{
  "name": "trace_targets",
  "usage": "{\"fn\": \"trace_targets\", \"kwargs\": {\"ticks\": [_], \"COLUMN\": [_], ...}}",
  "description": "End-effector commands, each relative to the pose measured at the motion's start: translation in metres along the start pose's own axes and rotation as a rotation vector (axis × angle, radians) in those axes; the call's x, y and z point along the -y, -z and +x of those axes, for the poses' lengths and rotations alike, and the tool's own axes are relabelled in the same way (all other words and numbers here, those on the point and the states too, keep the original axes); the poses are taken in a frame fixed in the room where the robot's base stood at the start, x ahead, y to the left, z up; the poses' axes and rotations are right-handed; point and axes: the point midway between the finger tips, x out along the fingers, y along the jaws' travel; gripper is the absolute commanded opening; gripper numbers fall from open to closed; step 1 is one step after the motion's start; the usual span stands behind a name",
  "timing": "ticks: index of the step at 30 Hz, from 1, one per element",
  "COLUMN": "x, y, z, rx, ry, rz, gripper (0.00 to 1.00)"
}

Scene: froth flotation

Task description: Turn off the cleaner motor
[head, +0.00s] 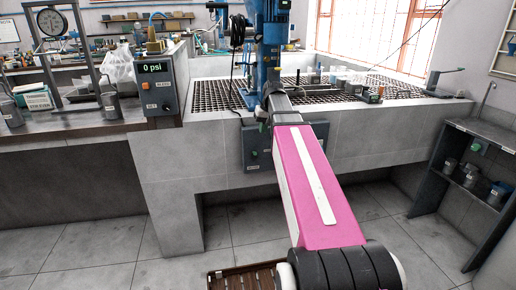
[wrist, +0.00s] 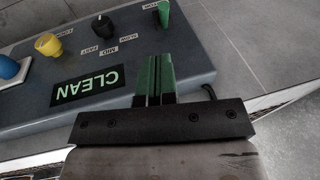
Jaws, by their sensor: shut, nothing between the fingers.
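In the wrist view, a dark grey control box (wrist: 200,62) carries a label reading CLEAN (wrist: 86,85), upside down. A small green switch or knob (wrist: 163,14) stands at its top edge, beside a partly cut-off label that seems to read MOTOR. My gripper (wrist: 157,58) has green fingers, shut together and empty, over the box. The fingertips point toward the green switch, with a gap in the picture; I cannot tell the depth. In the head view, a grey box (head: 254,158) on the bench front, behind my arm, is probably the same one; my fingers are not clear there.
A black knob (wrist: 48,44) with SLOW, MID and FAST labels, a yellow knob (wrist: 64,30) and a blue knob (wrist: 9,67) sit on the box. A 0 psi box (head: 157,82) stands on the left bench, a dark shelf (head: 466,187) at right.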

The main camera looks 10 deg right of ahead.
Motion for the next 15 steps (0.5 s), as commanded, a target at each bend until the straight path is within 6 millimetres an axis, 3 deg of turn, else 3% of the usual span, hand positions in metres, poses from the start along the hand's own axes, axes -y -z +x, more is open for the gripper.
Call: {"fn": "trace_targets", "kwargs": {"ticks": [15], "x": [0.0002], "y": [0.0004], "z": [0.0075], "rx": [-0.001], "ry": [0.001], "rz": [-0.001], "gripper": [0.0]}}
